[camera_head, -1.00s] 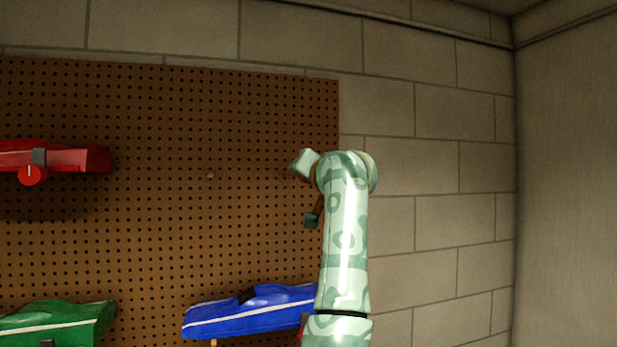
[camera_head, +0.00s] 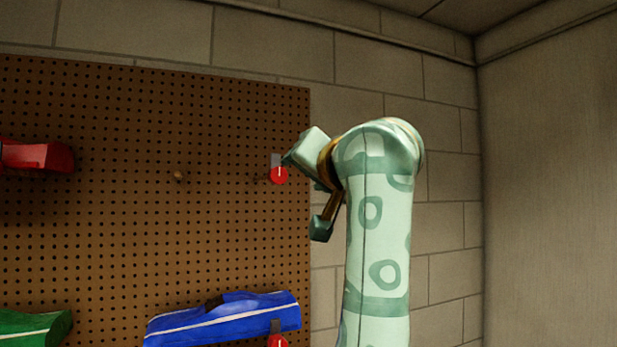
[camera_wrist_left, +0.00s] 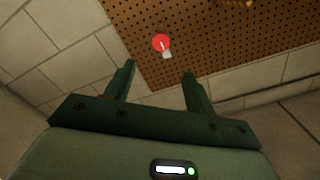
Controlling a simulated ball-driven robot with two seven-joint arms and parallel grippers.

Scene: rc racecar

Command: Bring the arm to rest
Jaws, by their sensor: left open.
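My left gripper (camera_head: 303,198) is at the right edge of the pegboard in the head view, on my pale green patterned arm. Its fingers are apart with nothing between them. In the left wrist view the two dark green fingers (camera_wrist_left: 159,72) are spread, and a red knob (camera_wrist_left: 161,43) with a small grey tab shows beyond them on the board. In the head view this red knob (camera_head: 279,176) with its grey tab is just left of the upper finger; no car is at it. My right gripper is not in view.
The brown pegboard (camera_head: 120,230) hangs on a block wall (camera_head: 440,240). A red car (camera_head: 38,157), a green car (camera_head: 35,328) and a blue car (camera_head: 225,319) are on it. Another red knob (camera_head: 277,341) is below the blue car. A round peg (camera_head: 179,176) sticks out mid-board.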

